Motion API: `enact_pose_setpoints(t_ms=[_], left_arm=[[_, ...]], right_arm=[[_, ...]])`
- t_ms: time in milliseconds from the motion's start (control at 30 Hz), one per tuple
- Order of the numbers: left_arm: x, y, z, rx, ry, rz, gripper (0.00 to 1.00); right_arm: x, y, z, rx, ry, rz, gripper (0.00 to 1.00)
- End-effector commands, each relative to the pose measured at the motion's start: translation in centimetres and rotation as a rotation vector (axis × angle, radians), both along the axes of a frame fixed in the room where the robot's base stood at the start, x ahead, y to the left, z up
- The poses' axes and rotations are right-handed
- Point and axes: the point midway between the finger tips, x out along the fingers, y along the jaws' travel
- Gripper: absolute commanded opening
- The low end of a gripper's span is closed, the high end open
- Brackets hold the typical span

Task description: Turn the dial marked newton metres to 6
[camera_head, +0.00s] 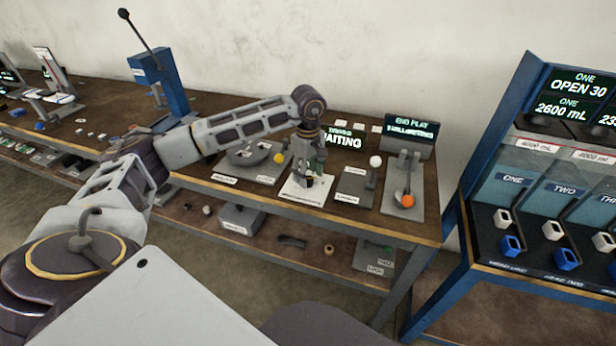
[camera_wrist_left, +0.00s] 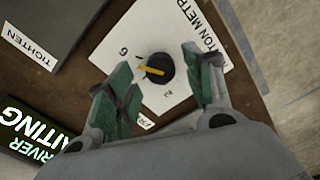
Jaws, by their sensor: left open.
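The dial (camera_wrist_left: 159,68) is a dark round knob with a yellow pointer bar, on a white plate (camera_wrist_left: 140,32) marked "NEWTON METRES" in part. A 6 and a 2 show on the plate in the left wrist view. The pointer lies between the numbers, and I cannot tell its exact reading. My left gripper (camera_wrist_left: 165,85) is open, with its green-padded fingers on either side of the dial, apart from it. In the head view the left gripper (camera_head: 312,180) is above the white plate (camera_head: 303,196) and hides the dial. My right gripper is not in view.
A grey panel labelled "TIGHTEN" (camera_wrist_left: 35,45) lies beside the plate. A yellow-knobbed device (camera_head: 255,158), a white-knobbed lever (camera_head: 375,161) and an orange-knobbed lever (camera_head: 407,200) stand close by. Display screens (camera_head: 410,130) rise behind. A blue dispenser stand (camera_head: 535,170) is at the right.

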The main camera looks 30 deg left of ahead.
Motion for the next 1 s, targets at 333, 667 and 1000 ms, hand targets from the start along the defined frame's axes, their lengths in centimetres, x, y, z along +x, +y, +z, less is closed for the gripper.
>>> enact_pose_setpoints(t_ms=[333,667,1000], left_arm=[[0.1,0.0,5.1,0.000,-0.004,0.000,0.52],[0.1,0.0,9.1,0.000,-0.002,0.001,0.52],[0.0,0.0,10.0,0.000,0.000,0.000,0.52]], right_arm=[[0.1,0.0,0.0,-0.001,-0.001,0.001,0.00],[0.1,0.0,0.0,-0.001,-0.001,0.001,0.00],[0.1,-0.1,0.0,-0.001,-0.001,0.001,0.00]])
